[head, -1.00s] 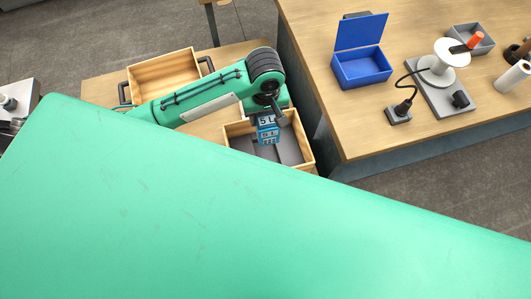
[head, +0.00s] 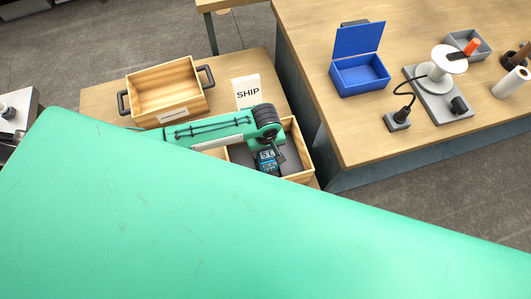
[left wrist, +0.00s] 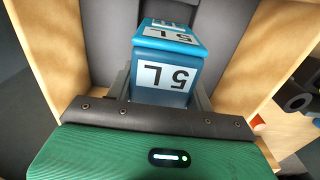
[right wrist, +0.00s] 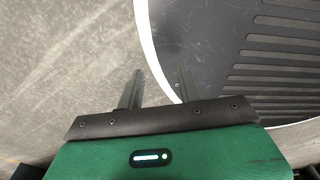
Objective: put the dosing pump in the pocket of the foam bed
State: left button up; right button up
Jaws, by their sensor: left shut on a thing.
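The dosing pump is a blue block (head: 268,166) with pale labels; "5 L" reads on it in the left wrist view (left wrist: 166,78). My left gripper (head: 268,153) is shut on it, with one finger on each side. The pump is inside the outline of a wooden crate (head: 301,136) lined with the dark grey foam bed (left wrist: 103,40). Foam shows around the pump's far end. My gripper hides the pocket's near part, and I cannot tell whether the pump touches the bottom. My right gripper (right wrist: 158,90) is open and empty, over the floor beside my dark ribbed base.
A handled wooden box (head: 165,90) and a white SHIP card (head: 246,92) stand behind the crate on the wooden table. The larger bench at right holds an open blue box (head: 360,75) and a spool stand (head: 440,90). My green body covers the foreground.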

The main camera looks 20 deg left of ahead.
pick_arm(q)
notch_tip(320, 180, down, 3)
jog(key=shift+f, duration=0.1)
pick_arm(e)
jog(key=shift+w+d, duration=0.1)
jog(key=shift+d, duration=0.4)
pick_arm(q)
jog(key=o, duration=1.4)
jog(key=shift+f, duration=0.1)
notch_tip(320, 180, up, 11)
jog(key=shift+r, duration=0.55)
pick_arm(e)
jog(key=shift+a, duration=0.15)
